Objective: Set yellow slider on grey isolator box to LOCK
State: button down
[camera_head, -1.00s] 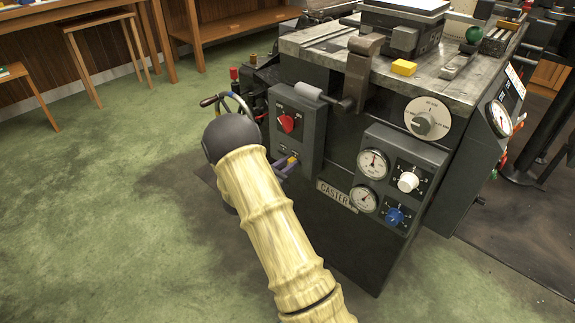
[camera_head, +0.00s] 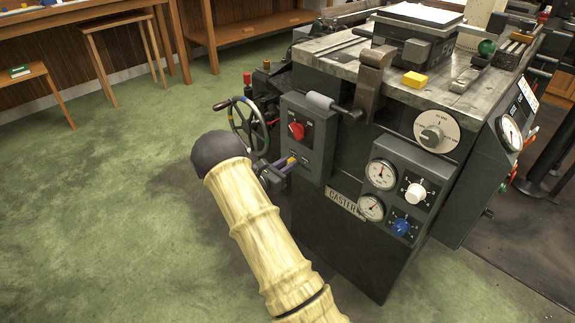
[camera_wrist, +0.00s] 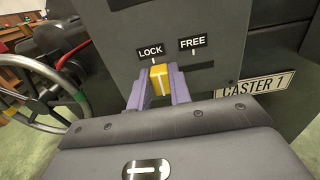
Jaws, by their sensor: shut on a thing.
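The grey isolator box (camera_head: 309,132) is on the front left of the caster and has a red rotary knob (camera_head: 296,131). In the wrist view its panel (camera_wrist: 185,30) carries a LOCK label (camera_wrist: 150,52) on the left and a FREE label (camera_wrist: 192,42) on the right. The yellow slider (camera_wrist: 160,76) sits below the LOCK label, at the left part of the slot. My gripper (camera_head: 286,164) has its purple fingers on both sides of the slider and is shut on it. The fingers hide the slot's left end.
A handwheel (camera_head: 249,126) stands close to the left of my gripper. A grey-tipped lever (camera_head: 325,102) juts out above the box. Gauges and knobs (camera_head: 400,190) are to the right. Green floor (camera_head: 100,220) is clear at left.

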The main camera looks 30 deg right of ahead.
jog(key=shift+w+a+r, duration=0.1)
jog(key=shift+w+a, duration=0.05)
jog(key=shift+w, duration=0.5)
jog(key=c, duration=1.3)
grip_release()
jog(key=shift+w+a, duration=0.1)
jog(key=shift+a, duration=0.1)
jog(key=shift+d, duration=0.15)
jog(key=shift+s+a, duration=0.3)
jog(key=shift+a, duration=0.1)
jog(key=shift+p+v, duration=2.4)
jog(key=shift+v, duration=5.9)
jog(key=shift+w, duration=0.2)
